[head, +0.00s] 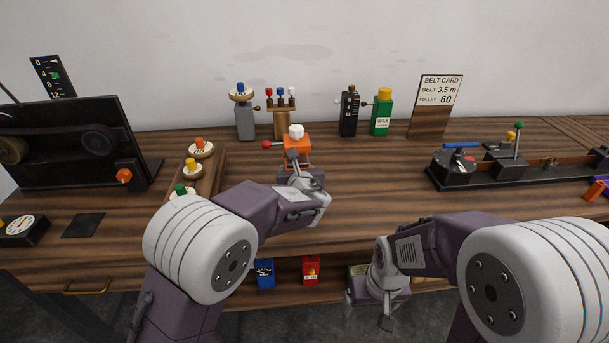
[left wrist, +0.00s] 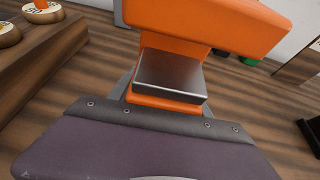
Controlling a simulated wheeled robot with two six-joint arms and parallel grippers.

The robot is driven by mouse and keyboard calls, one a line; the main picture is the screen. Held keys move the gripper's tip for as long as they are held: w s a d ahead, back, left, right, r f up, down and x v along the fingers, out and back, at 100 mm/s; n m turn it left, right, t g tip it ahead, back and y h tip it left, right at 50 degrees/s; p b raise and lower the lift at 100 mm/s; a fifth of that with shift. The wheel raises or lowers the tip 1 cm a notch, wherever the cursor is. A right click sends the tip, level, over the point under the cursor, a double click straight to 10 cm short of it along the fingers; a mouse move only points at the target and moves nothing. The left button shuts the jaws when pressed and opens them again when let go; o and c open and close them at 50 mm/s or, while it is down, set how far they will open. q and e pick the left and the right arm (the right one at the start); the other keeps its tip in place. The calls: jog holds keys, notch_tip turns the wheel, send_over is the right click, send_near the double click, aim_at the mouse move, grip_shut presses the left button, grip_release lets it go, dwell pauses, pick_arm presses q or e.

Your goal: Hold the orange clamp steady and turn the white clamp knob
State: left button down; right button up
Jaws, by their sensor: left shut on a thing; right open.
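The orange clamp (head: 299,143) stands upright on the wooden bench, in the middle of the head view. Its white knob (head: 296,130) sits on top, and a red-tipped handle (head: 268,145) sticks out to the left. My left gripper (head: 300,172) is shut on the orange clamp, and its arm hides the clamp's lower part. In the left wrist view the orange clamp (left wrist: 205,22) rises above the purple jaw, with a grey metal block on its front; the white knob is out of that view. My right gripper (head: 386,308) is open and empty, low in front of the bench edge, away from the clamp.
A wooden rack with colored knobs (head: 203,176) stands close left of the clamp. A black fixture (head: 480,178) lies right. Bench between clamp and fixture is clear.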

pick_arm(q)
jog(key=a+f+b, duration=0.1)
jog(key=w+a+f+b, duration=0.2)
jog(key=b, duration=0.1)
jog(key=shift+a+f, duration=0.15)
jog(key=shift+f, duration=0.1)
jog(key=shift+w+a+f+b, duration=0.2)
jog(key=shift+a+b, duration=0.1)
jog(key=shift+a, duration=0.1)
jog(key=shift+r, duration=0.1)
jog(key=shift+f+b, duration=0.5)
jog(key=shift+s+f, duration=0.1)
jog(key=shift+f, duration=0.2)
dwell(0.8)
